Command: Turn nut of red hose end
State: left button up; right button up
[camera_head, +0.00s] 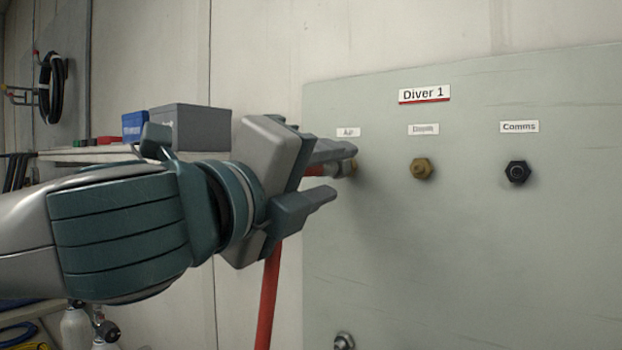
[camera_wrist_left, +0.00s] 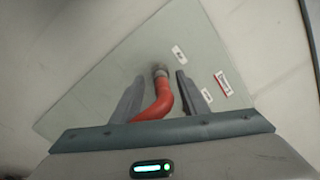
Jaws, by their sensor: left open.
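The red hose (camera_head: 269,295) hangs down behind my left gripper, and its end meets the panel at the fitting under the "Air" label. The nut of the hose end (camera_head: 346,170) shows only in part behind the upper finger. In the left wrist view the red hose (camera_wrist_left: 160,104) bends up to the grey nut (camera_wrist_left: 160,71) at the panel. My left gripper (camera_head: 338,172) is open, with its fingers pointing at the panel. In the wrist view its fingers (camera_wrist_left: 157,95) stand on either side of the hose, apart from it. My right gripper is not in view.
The grey-green panel (camera_head: 470,260) carries a brass fitting (camera_head: 422,169) and a black Comms connector (camera_head: 517,172) to the right of the hose. Another fitting (camera_head: 344,341) sits low on the panel. A grey box (camera_head: 190,127) stands on a shelf at left.

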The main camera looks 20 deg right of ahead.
pick_arm(q)
jog(key=shift+a, duration=0.1)
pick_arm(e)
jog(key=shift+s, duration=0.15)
pick_arm(q)
jog(key=shift+s+a, duration=0.2)
jog(key=v, duration=0.3)
jog(key=shift+b, duration=0.3)
jog(key=b+v, duration=0.4)
jog(key=v, duration=1)
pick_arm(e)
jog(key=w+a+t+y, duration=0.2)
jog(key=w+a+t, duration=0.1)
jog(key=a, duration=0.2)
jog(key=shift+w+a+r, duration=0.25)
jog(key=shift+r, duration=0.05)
pick_arm(q)
jog(key=shift+f, duration=0.1)
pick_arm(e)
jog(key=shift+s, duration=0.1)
